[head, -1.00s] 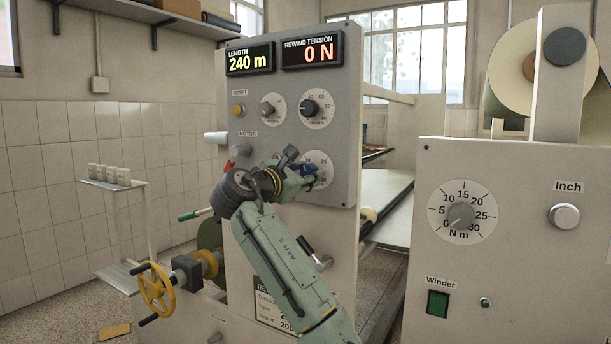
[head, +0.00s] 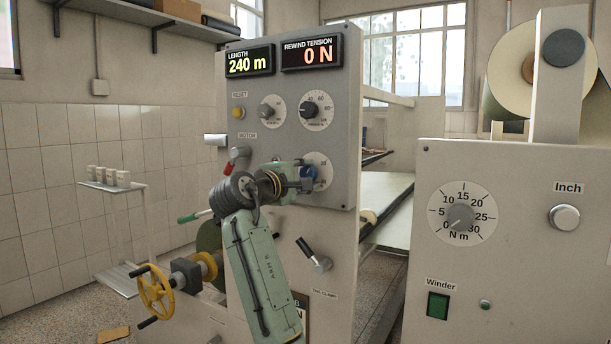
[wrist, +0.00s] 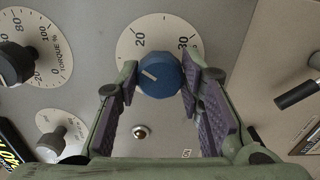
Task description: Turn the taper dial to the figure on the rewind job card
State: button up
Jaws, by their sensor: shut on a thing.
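A blue knob (wrist: 160,75) sits on a white dial face (wrist: 132,42) on the grey panel; 20 and 30 show on the face. The knob has a short white mark left of its centre. The figure it points at is unclear. My gripper (wrist: 160,85) is shut on the blue knob, with a purple-padded finger on each side. In the head view the knob (head: 308,177) is partly hidden by my gripper. No taper label is readable. A card (head: 299,305) low on the machine front is almost wholly hidden behind my arm.
A torque knob (wrist: 14,62) and another dark knob (wrist: 52,146) are near the held knob. A small metal stud (wrist: 140,131) is close by. A black-handled lever (head: 314,255) and a red motor handle (head: 238,157) stick out near my arm. The rewind tension display (head: 311,54) reads 0 N.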

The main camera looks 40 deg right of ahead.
jog(key=m, duration=0.6)
jog(key=shift+f+p, duration=0.1)
jog(key=shift+p, duration=0.3)
jog(key=m, duration=0.6)
jog(key=shift+f+p, duration=0.1)
jog(key=shift+p, duration=0.3)
jog(key=o, duration=1.2)
jog(key=shift+c, duration=0.2)
jog(key=v, duration=1.2)
jog(key=shift+w+a, duration=0.1)
jog(key=shift+w, duration=0.05)
